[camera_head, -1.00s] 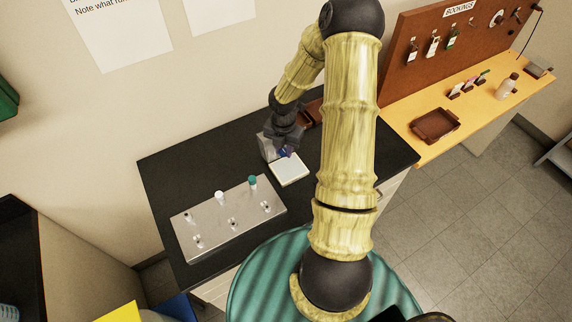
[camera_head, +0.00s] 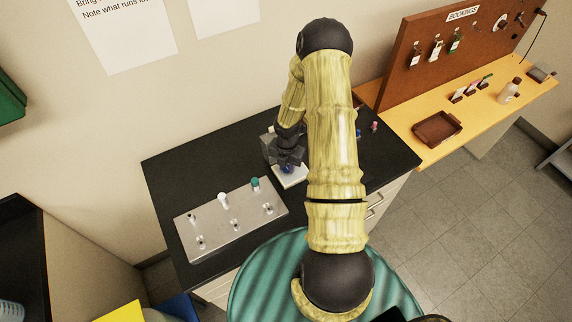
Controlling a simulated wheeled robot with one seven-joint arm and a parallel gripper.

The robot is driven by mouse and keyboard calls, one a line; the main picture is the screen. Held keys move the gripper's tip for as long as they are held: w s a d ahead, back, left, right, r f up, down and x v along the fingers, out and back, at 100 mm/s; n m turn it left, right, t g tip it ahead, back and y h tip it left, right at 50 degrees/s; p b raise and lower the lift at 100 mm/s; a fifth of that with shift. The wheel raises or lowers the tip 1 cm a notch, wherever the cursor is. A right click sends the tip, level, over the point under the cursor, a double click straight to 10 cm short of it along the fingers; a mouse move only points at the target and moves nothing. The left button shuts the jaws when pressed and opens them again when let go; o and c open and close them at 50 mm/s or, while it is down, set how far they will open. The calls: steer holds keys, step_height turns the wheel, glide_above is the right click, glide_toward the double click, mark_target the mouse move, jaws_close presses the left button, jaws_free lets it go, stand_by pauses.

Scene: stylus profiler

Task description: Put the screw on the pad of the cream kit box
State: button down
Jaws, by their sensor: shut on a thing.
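The cream kit box (camera_head: 293,181) sits on the black bench top, with its pale pad partly covered by my gripper. My gripper (camera_head: 287,168) points down over the pad, close to it. It is shut on a small blue thing, which I take to be the screw; its shape is mostly hidden by the fingers. I cannot tell whether it touches the pad.
A metal plate (camera_head: 236,231) with holes holds a white-topped peg (camera_head: 223,199), a green-topped peg (camera_head: 255,184) and a small dark-stemmed one (camera_head: 192,216). A small pink item (camera_head: 374,126) stands right of my arm. A brown tray (camera_head: 437,128) lies on the wooden bench.

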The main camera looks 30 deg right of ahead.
steer(key=shift+s, duration=0.1)
steer(key=shift+f, duration=0.1)
steer(key=c, duration=1.2)
jaws_free()
steer(key=shift+a, duration=0.1)
step_height(320, 180, up, 12)
steer(key=b, duration=0.1)
